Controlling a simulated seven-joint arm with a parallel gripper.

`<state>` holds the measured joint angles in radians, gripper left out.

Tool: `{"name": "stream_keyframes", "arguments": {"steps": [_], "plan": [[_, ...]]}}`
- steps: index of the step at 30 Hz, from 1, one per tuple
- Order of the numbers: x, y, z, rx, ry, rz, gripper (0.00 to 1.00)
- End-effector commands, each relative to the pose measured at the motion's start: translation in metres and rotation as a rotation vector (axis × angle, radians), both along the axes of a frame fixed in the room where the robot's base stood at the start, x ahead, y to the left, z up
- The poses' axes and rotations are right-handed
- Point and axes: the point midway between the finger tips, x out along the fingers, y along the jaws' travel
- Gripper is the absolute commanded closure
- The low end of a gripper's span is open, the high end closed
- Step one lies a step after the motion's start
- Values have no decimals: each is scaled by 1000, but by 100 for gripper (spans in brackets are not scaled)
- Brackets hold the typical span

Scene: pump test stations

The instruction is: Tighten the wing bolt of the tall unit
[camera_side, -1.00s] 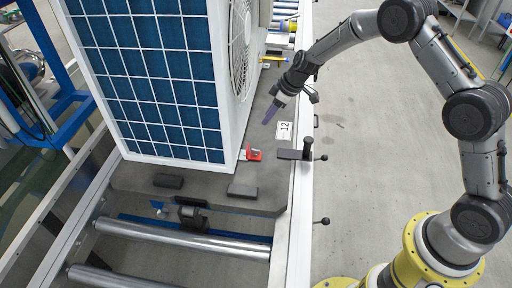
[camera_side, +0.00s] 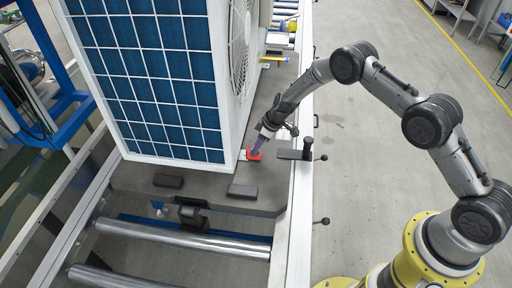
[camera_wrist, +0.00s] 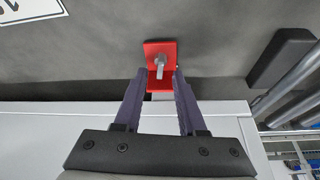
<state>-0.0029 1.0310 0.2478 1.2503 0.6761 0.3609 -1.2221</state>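The tall unit (camera_side: 150,85) is a white housing with a blue gridded front and a fan grille on its side, upright on a dark pallet. A red bracket (camera_side: 254,155) sits at its near bottom corner. In the wrist view the red bracket (camera_wrist: 152,49) carries a small grey wing bolt (camera_wrist: 160,65), with its wing pointing roughly along the fingers. My gripper (camera_wrist: 159,73) is open, its two purple fingers apart with tips at either side of the bracket's lower part. The bolt shows between and just beyond the tips, with clear gaps; the height difference is unclear. The side view shows my gripper (camera_side: 256,149) over the bracket.
A dark block (camera_wrist: 282,58) lies right of the bracket in the wrist view. Dark pads (camera_side: 243,190) lie on the pallet's near edge. A black-knobbed clamp (camera_side: 308,143) stands on the rail to the right.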

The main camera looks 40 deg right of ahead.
Motion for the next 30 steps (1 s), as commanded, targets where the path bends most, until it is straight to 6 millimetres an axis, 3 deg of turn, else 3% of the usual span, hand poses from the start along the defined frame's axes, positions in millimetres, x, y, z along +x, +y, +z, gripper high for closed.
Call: {"name": "stream_keyframes", "arguments": {"steps": [5, 14, 21, 30], "plan": [[3, 3, -10, 0, 0, 0, 60], [4, 3, -11, 0, 0, 0, 60], [4, 3, -11, 0, 0, 0, 100], [3, 3, -11, 0, 1, 0, 100]]}}
